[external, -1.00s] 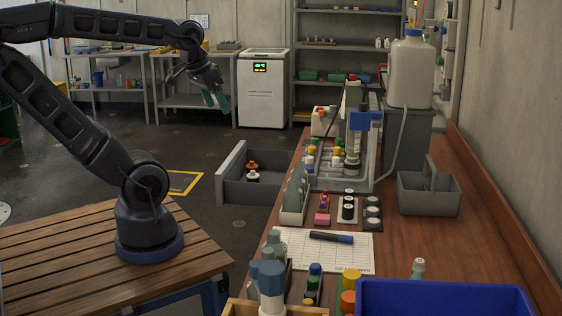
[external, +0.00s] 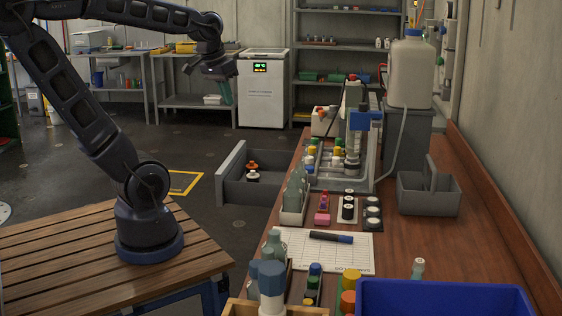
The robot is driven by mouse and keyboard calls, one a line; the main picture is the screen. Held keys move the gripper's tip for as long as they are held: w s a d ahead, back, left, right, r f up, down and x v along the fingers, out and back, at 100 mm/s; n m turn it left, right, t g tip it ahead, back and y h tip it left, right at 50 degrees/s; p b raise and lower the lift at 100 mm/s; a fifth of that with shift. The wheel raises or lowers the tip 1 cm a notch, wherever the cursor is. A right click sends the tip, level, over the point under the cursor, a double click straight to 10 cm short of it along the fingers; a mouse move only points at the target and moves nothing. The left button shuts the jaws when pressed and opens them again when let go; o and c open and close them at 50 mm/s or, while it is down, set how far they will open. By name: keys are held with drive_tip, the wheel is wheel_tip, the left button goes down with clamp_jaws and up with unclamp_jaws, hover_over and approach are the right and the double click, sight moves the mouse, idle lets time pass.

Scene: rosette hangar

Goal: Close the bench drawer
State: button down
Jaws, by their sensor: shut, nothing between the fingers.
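The grey bench drawer (external: 235,189) stands pulled out from the left side of the wooden bench (external: 412,243), over the dark floor. Small bottles with orange and dark caps (external: 253,171) stand inside it. My gripper (external: 225,98) is up in the air beyond and above the drawer, pointing down and apart from it. Its greenish fingers are together with nothing between them.
The bench top holds a bottle rack (external: 293,201), a paper sheet with a marker (external: 331,237), a grey caddy (external: 428,193) and a blue bin (external: 440,298). A white cabinet (external: 263,102) stands behind my gripper. Floor left of the drawer is clear.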

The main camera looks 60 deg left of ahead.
drive_tip(key=w+a+f+n+g+h, duration=0.25)
drive_tip(key=w+a+f+n, duration=0.25)
drive_tip(key=w+a, duration=0.6)
drive_tip(key=w+a+f+n+g+h, duration=0.1)
drive_tip(key=w+a+f+n+h, duration=0.35)
drive_tip(key=w+a, duration=0.75)
drive_tip(key=w+a+f+n+t+h, duration=0.2)
drive_tip(key=a+f+n+t+h, duration=0.3)
drive_tip(key=a+f, duration=1.15)
drive_tip(key=s+a+f+n+t, duration=0.45)
drive_tip(key=s+a+f, duration=0.35)
drive_tip(key=a+f, duration=0.45)
drive_tip(key=s+a+f+n+t, duration=0.4)
drive_tip(key=s+a+f+n, duration=0.25)
drive_tip(key=a+f, duration=0.6)
drive_tip(key=s+d+f+x, duration=0.2)
drive_tip(key=x, duration=1.3)
drive_tip(key=shift+w, duration=0.15)
